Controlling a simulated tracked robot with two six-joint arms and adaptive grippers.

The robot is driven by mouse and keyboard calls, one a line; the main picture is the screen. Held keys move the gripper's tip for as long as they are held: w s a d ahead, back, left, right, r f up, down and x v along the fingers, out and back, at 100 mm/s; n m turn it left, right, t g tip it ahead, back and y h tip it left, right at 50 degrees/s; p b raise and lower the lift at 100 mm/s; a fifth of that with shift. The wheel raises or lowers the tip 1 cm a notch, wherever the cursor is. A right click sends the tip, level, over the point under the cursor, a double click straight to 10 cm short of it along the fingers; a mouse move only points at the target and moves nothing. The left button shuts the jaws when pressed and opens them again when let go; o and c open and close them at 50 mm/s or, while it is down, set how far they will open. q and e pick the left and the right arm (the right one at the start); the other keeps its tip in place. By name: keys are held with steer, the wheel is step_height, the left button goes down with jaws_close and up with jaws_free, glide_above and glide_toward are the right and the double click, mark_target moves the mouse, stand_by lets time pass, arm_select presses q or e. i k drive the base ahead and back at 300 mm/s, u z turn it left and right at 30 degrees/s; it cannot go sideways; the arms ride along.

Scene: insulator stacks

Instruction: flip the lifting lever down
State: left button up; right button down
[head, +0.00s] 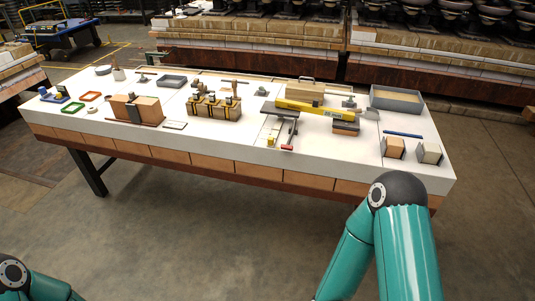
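On the white-topped workbench (215,135) a small dark metal fixture (284,128) stands right of the middle. A thin arm with a red end (287,148) reaches from it toward the front edge and lies low. This may be the lifting lever; I cannot tell for sure at this size. A long yellow bar (312,109) lies just behind it. My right arm comes in at the lower right, in front of the bench, and my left arm shows only at the lower left corner. Both grippers are outside the view.
A wooden block row with black-topped pieces (213,107) and a brown block (136,108) stand left of the fixture. Two small wooden blocks (393,148) (430,153), a blue rod (403,134) and a grey tray (397,99) are at right. Floor in front is clear.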

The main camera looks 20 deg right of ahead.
mark_target(286, 146)
steer(key=u, duration=0.1)
steer(key=i, duration=1)
steer(key=z, duration=0.05)
